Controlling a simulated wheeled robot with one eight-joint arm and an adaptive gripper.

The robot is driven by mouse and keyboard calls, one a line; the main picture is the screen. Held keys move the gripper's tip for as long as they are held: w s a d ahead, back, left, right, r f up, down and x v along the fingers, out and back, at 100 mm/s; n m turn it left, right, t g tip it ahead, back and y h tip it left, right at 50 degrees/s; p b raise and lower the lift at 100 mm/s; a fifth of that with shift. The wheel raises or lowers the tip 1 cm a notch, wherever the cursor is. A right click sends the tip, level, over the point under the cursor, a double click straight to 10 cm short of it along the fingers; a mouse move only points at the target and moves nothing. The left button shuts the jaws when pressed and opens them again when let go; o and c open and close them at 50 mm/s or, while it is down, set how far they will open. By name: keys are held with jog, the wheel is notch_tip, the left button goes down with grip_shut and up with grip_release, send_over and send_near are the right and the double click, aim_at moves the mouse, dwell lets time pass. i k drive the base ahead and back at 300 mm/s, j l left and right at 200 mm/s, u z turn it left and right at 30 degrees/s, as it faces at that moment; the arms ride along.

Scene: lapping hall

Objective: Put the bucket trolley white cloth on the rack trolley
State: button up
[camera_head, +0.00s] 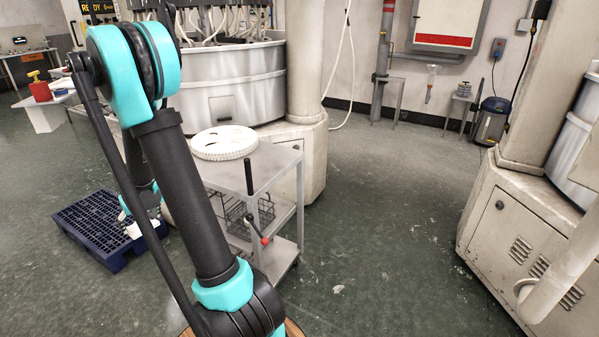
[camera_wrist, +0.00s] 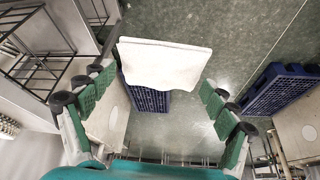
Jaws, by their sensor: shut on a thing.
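My gripper (camera_wrist: 157,80) is shut on a white cloth (camera_wrist: 165,60), which lies between its green-padded fingertips in the wrist view. In the head view my arm hides most of the gripper; a small white patch (camera_head: 134,230), probably the cloth, shows low above the blue pallet. The rack trolley, a grey metal trolley (camera_head: 277,164), stands right of the gripper. It carries a white toothed disc (camera_head: 224,142) on top and wire baskets (camera_head: 240,214) below. A wire rack (camera_wrist: 38,55) also shows at the left of the wrist view. I cannot make out the bucket trolley.
A blue pallet (camera_head: 88,226) lies on the floor at left; blue pallets also show in the wrist view, one at right (camera_wrist: 278,92). A large round machine (camera_head: 240,85) stands behind the trolley. A cream cabinet (camera_head: 515,235) stands at right. The floor between (camera_head: 385,220) is clear.

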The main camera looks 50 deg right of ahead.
aim_at(258, 163)
jog(key=k+l+z, duration=0.5)
jog(key=i+z, duration=0.15)
jog(key=z, duration=0.15)
jog(key=i+j+z, duration=0.1)
jog(key=z, duration=0.25)
